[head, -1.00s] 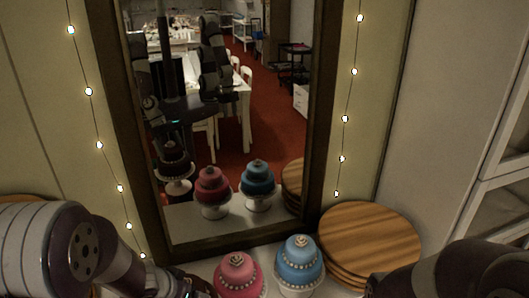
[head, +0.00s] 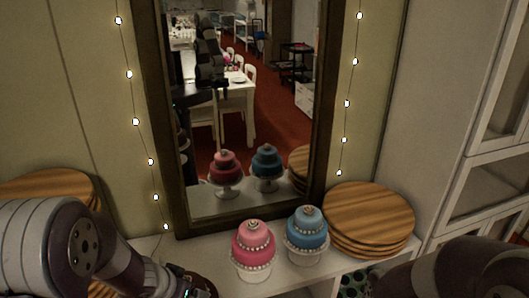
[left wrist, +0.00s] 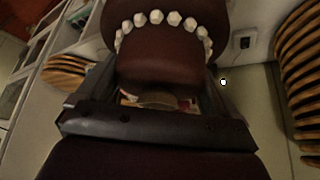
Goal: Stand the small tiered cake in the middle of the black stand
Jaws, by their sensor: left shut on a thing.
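A dark brown tiered cake (left wrist: 165,60) with a ring of white beads fills the upper middle of the left wrist view. My left gripper (left wrist: 155,95) is shut on its narrower tier, with one finger on each side. In the head view the left gripper (head: 200,287) is at the bottom edge, left of the pink cake, mostly cut off. A pink tiered cake (head: 253,247) and a blue one (head: 306,230) stand side by side on white stands. I see no black stand. My right arm is at the lower right; its gripper is out of view.
The cakes stand on a white shelf top (head: 222,262) before a dark-framed mirror (head: 163,120). Round wooden boards are stacked at right (head: 368,215) and left (head: 50,186). A white shelf unit (head: 480,185) stands at far right. String lights hang beside the mirror.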

